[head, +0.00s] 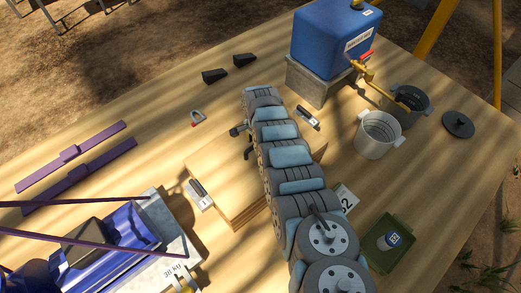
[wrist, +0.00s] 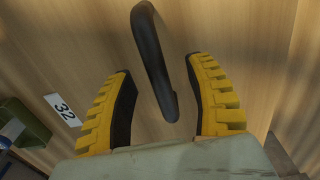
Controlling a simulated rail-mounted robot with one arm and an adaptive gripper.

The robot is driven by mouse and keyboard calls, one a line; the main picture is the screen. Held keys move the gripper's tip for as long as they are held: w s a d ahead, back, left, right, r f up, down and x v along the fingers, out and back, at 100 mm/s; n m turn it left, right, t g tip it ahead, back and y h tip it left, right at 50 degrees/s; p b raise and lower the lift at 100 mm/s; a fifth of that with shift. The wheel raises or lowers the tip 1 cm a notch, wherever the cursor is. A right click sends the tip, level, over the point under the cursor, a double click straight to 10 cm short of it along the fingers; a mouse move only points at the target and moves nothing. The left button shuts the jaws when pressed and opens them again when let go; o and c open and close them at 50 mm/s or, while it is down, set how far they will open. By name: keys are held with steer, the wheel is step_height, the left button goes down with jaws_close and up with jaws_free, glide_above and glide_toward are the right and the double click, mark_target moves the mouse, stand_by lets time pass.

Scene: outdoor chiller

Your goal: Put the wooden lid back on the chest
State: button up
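A light wooden panel or box top (head: 222,163) lies in the middle of the table, partly hidden under my arm. I cannot tell whether it is the lid alone or the lid on the chest. In the wrist view a black curved handle (wrist: 154,60) stands up from the wooden surface (wrist: 235,35). My gripper (wrist: 165,110) is open, with a yellow ribbed finger on each side of the handle and visible gaps between. In the head view my arm hides the fingers. A latch-like metal piece (head: 200,194) is at the wood's left side, and another (head: 307,117) is beyond its right side.
A blue tank (head: 330,40) with a brass tap stands on a block at the back. A white pot (head: 378,135), a dark pot (head: 410,100), a green tray (head: 389,243) and a "32" card (wrist: 62,109) are to the right. Purple bars (head: 75,155) lie left.

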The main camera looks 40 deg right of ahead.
jaws_close()
steer(key=shift+r+p, duration=0.75)
steer(key=shift+p, duration=0.15)
stand_by(0.5)
steer(key=shift+r+p, duration=1.65)
steer(key=shift+p, duration=0.2)
